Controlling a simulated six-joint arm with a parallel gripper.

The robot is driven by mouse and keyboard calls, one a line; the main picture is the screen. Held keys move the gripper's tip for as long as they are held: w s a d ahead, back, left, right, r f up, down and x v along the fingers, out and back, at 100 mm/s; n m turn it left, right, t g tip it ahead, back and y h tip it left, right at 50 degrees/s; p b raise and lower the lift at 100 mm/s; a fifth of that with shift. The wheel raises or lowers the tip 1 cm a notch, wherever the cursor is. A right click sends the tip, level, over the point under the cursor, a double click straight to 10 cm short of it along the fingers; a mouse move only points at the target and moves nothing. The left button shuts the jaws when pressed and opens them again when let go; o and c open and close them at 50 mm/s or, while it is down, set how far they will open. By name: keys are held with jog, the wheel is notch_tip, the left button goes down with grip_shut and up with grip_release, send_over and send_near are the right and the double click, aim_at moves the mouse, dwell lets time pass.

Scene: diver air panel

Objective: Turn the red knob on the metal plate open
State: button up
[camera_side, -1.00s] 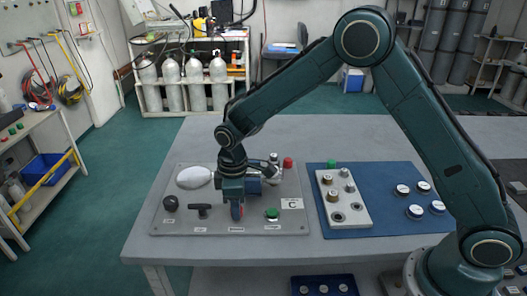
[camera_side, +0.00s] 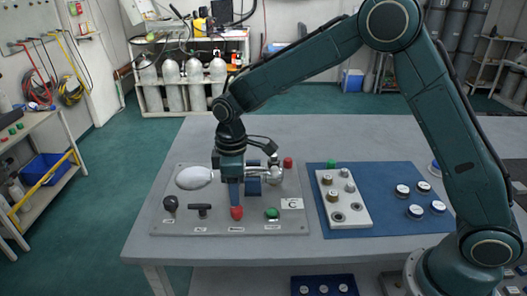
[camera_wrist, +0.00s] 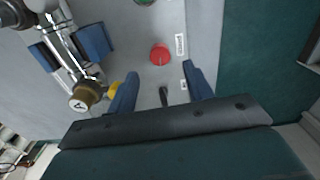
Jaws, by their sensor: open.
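The red knob (camera_side: 236,213) stands near the front edge of the grey metal plate (camera_side: 160,222), between the black T-handle (camera_side: 200,211) and the green knob (camera_side: 272,213). It also shows in the wrist view (camera_wrist: 160,54) as a round red top, uncovered; its turned position is too small to tell. My gripper (camera_side: 235,202) points down just above the red knob, apart from it. In the wrist view my gripper (camera_wrist: 160,71) has its two blue fingers spread wide and empty, with the red knob beyond their tips.
Silver pipework with a brass valve (camera_wrist: 88,94) stands close beside the left finger. A black knob (camera_side: 170,204), a white gauge (camera_side: 194,178) and another red knob (camera_side: 288,162) are on the plate. A blue mat (camera_side: 385,180) with fittings lies to the right.

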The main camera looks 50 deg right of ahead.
aim_at(239, 208)
notch_tip(239, 208, up, 8)
dwell(0.4)
jog(key=shift+r, duration=0.1)
jog(key=s+d+r+m+t, duration=0.35)
jog(key=s+d+r, duration=0.6)
jog(key=s, duration=0.35)
jog(key=s+d+m+t, duration=0.1)
jog(key=s+d+m, duration=0.1)
jog(key=s, duration=0.6)
jog(key=s+d+m+t, duration=0.1)
jog(key=s+d+m, duration=0.1)
jog(key=s+m, duration=0.2)
jog(key=s, duration=0.3)
jog(key=shift+s+f, duration=0.2)
jog(key=shift+s, duration=0.2)
